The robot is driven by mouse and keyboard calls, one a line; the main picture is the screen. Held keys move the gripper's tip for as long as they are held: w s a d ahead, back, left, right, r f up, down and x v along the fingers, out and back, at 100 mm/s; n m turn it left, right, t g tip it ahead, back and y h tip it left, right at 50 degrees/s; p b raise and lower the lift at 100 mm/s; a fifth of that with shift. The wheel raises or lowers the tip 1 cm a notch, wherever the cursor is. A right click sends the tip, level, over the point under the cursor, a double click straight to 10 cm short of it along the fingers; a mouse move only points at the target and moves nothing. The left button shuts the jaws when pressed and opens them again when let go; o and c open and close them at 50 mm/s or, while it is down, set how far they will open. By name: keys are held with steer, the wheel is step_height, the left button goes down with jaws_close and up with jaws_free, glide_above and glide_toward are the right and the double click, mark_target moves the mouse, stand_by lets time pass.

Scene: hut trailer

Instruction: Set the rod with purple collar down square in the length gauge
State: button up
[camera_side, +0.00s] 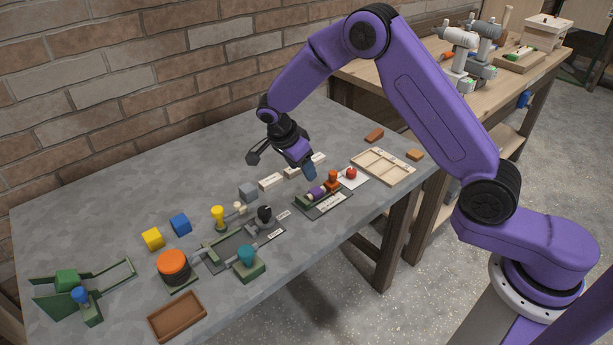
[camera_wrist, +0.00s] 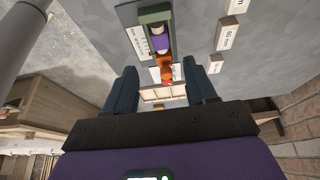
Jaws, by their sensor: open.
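The rod with purple collar (camera_side: 317,193) lies along the length gauge (camera_side: 331,207), between its green end and an orange upright piece (camera_side: 333,180). In the wrist view the rod (camera_wrist: 160,43) shows pale ends around the purple collar, within the gauge's green end walls (camera_wrist: 154,15). I cannot tell whether it is fully seated. My gripper (camera_side: 309,172) is above and behind the gauge. In the wrist view my gripper (camera_wrist: 160,70) is open, its dark blue fingers apart, with the orange piece showing between them and nothing held.
A red ball on a white card (camera_side: 353,180) and a divided wooden tray (camera_side: 383,166) lie right of the gauge. A clamp fixture (camera_side: 240,248) stands to the left.

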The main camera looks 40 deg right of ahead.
steer(key=s+a+r+n+y, duration=0.2)
steer(key=s+a+r+n, duration=0.2)
steer(key=s+r+n, duration=0.8)
steer(key=s+d+n+y, duration=0.1)
steer(key=s+d+n, duration=0.2)
steer(key=s+n, duration=0.6)
steer(key=s+d+n+y, duration=0.2)
steer(key=s+d+n, duration=0.2)
steer(key=s+n, duration=0.5)
steer(key=s, duration=0.6)
steer(key=shift+s+r+n, duration=0.3)
steer(key=shift+s+r, duration=0.05)
steer(key=shift+r, duration=0.05)
steer(key=shift+o, duration=0.2)
